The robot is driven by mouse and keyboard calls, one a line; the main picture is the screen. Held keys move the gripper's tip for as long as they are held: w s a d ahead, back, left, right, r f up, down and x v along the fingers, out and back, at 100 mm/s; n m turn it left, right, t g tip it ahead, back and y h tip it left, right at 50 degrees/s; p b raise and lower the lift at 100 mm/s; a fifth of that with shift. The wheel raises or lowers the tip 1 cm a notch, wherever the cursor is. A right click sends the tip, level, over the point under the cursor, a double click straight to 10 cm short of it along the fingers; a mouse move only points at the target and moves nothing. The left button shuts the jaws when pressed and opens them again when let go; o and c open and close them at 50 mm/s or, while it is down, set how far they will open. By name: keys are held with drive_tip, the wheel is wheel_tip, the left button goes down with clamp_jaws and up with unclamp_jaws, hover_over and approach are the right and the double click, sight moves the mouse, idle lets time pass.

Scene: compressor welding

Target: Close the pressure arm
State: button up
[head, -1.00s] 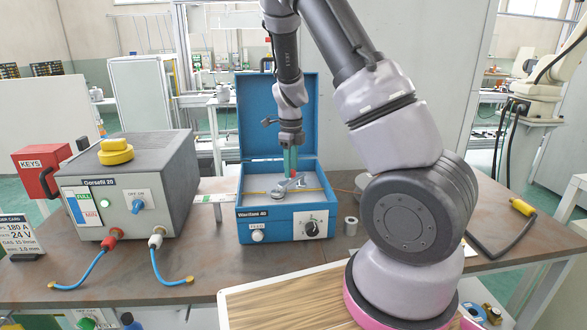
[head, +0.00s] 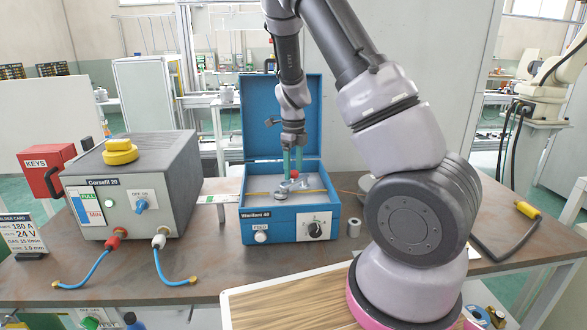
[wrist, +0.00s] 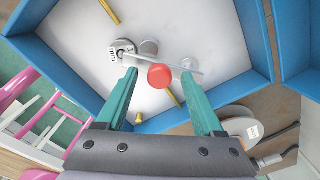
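The pressure arm (head: 290,186) is a pale grey lever inside the open blue box. A red knob (head: 294,174) sits at its end; in the wrist view the round red knob (wrist: 160,76) lies over a thin bar (wrist: 172,63). My gripper (head: 292,175) points down into the box. In the wrist view its two green fingers are apart, with the knob between or just below them and a gap on each side. I cannot tell the exact height of the fingertips against the knob.
The blue box's raised lid (head: 262,105) stands behind my gripper and its walls (wrist: 90,75) surround it. Brass rods (wrist: 174,95) lie inside. A grey power unit (head: 140,195) stands left.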

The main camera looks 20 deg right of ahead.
sight(294, 172)
wheel_tip(294, 172, up, 11)
idle(0.5)
drive_tip(key=shift+f, duration=0.1)
idle(0.6)
